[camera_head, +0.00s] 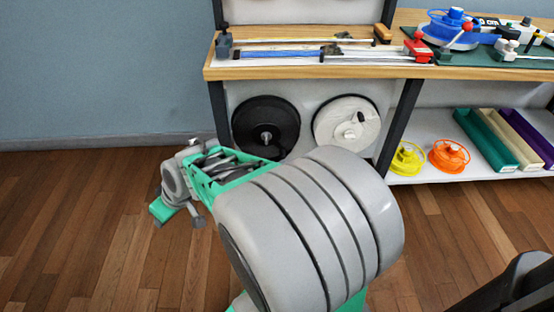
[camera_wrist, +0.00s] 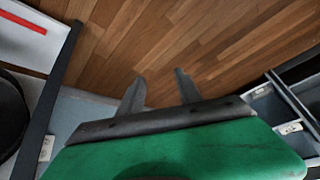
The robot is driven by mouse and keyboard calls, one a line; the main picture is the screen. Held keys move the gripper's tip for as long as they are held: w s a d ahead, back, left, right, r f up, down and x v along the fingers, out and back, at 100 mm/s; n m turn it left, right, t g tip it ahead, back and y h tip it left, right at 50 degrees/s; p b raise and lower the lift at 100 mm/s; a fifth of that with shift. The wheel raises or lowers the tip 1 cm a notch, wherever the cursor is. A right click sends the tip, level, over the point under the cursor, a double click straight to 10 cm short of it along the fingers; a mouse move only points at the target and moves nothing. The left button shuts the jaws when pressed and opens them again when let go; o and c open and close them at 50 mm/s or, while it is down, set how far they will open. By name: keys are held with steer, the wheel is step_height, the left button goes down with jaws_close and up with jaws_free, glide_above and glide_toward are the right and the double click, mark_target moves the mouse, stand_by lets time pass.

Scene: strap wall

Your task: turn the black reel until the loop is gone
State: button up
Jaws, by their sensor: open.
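The black reel (camera_head: 258,112) is mounted on the panel below the wooden shelf, left of the white reel (camera_head: 330,122). It has a pale hub at its middle, and my arm hides a little of its lower edge. I cannot make out a strap loop in either view. In the wrist view, a dark round edge (camera_wrist: 10,115) at the far left may be the reel; I cannot tell. My gripper (camera_wrist: 160,88) is open and empty, its two fingers apart over the wooden floor. In the head view my wrist is left of the black reel, apart from it.
The wooden shelf (camera_head: 330,72) above carries a blue strap (camera_head: 275,54) on a pale strip and red clamps. A blue reel (camera_head: 450,25) stands at the right. Yellow (camera_head: 407,158) and orange (camera_head: 449,155) spools sit on the lower shelf. Dark posts flank the reels. Floor at left is clear.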

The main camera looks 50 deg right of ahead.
steer(key=w+d+f+m+t+b, duration=0.2)
steer(key=w+d+f+t+b, duration=0.25)
steer(key=w+d+f, duration=0.45)
steer(key=m+t+h+b, duration=0.45)
steer(key=m+h, duration=0.35)
steer(key=h, duration=0.2)
glide_toward(283, 157)
steer(key=w+a, duration=0.7)
steer(key=w, duration=0.5)
steer(key=s+d+f+m+g+h, duration=0.1)
steer(key=s+d+m+g+h, duration=0.3)
steer(key=s+d, duration=0.35)
steer(key=shift+t+h, duration=0.6)
steer(key=shift+f+p+x, duration=0.15)
steer(key=shift+p+x, duration=0.5)
steer(key=shift+x, duration=1)
steer(key=shift+f+p+x, duration=0.1)
steer(key=shift+p+x, duration=0.5)
steer(key=shift+x, duration=1)
steer(key=shift+c, duration=0.4)
jaws_close()
